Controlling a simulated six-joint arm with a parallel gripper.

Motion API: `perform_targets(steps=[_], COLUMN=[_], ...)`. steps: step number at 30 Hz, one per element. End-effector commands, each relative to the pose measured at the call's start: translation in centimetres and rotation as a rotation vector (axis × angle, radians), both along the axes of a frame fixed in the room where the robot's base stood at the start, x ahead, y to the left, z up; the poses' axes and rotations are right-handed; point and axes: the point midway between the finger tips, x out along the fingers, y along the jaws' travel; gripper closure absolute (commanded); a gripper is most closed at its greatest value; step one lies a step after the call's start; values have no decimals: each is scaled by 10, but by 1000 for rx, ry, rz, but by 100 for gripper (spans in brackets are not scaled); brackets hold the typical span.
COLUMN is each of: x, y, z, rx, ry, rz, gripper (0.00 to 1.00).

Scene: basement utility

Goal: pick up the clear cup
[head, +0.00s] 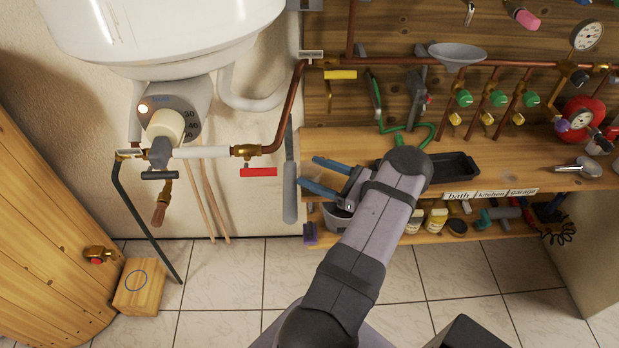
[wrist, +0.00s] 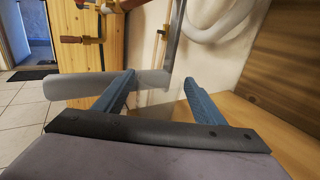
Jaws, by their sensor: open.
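My gripper (head: 308,171) reaches left over the left end of the wooden bench, its two blue fingers spread apart. In the wrist view my gripper (wrist: 160,77) is open, with one finger on each side. A faint see-through shape, which looks like the clear cup (wrist: 155,104), shows between the fingers there. Its edges are hard to make out, and I cannot tell whether either finger touches it. In the head view I cannot pick out the cup clearly near the fingers.
The wooden bench (head: 465,204) holds a black tray (head: 455,167) to the right of my gripper. A green hose (head: 412,129) lies behind. A lower shelf holds a grey bucket (head: 336,218) and several bottles.

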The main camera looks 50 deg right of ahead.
Motion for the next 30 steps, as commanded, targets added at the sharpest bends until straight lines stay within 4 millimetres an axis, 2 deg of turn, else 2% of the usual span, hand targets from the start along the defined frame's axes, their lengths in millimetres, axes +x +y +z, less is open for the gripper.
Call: perform_targets(steps=[5, 9, 22, 30], x=[0, 0, 0, 0], y=[0, 0, 0, -1], z=[0, 0, 4, 23], rx=[0, 0, -1, -2], ry=[0, 0, -1, -1], rz=[0, 0, 0, 0], gripper=[39, 71, 71, 71])
